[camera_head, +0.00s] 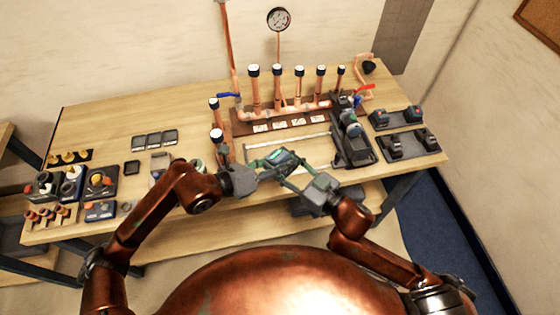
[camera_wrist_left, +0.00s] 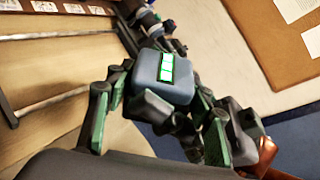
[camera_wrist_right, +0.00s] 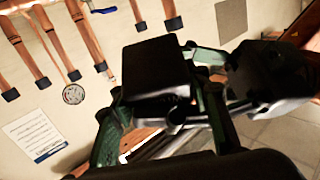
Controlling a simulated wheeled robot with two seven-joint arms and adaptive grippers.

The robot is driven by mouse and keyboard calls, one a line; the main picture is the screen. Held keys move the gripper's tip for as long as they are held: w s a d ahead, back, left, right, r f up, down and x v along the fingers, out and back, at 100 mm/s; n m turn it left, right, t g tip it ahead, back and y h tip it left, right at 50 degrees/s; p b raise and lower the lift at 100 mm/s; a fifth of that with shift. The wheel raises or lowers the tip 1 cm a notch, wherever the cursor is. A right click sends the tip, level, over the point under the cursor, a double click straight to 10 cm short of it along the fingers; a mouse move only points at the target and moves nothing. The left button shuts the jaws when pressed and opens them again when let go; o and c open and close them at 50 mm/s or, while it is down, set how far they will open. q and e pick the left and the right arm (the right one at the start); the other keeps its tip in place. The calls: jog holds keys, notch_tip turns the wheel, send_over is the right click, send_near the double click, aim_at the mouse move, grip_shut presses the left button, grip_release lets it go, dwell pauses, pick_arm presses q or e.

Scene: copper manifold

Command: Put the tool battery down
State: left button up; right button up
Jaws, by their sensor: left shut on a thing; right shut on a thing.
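The tool battery is a dark block with a lit green strip on one face. In the head view the battery (camera_head: 284,156) is held above the front middle of the bench. My left gripper (camera_head: 272,164) is shut on it, and in the left wrist view the battery (camera_wrist_left: 163,75) sits between the green fingers. My right gripper (camera_head: 292,176) reaches in from the right and is also shut on the battery. In the right wrist view the battery (camera_wrist_right: 157,72) looks nearly black, and my left gripper (camera_wrist_right: 265,75) shows beside it.
Black trays (camera_head: 405,155) with dark blocks lie at the bench's right end. A dark tool stand (camera_head: 358,160) is beside them. The copper manifold (camera_head: 280,112) stands at the back. Small parts and dark pads lie at left. Bare wood (camera_head: 110,130) shows at back left.

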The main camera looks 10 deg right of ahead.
pick_arm(q)
jog(key=c, duration=0.5)
pick_arm(e)
jog(key=shift+r, duration=0.1)
jog(key=o, duration=1.3)
jog(key=shift+s, duration=0.1)
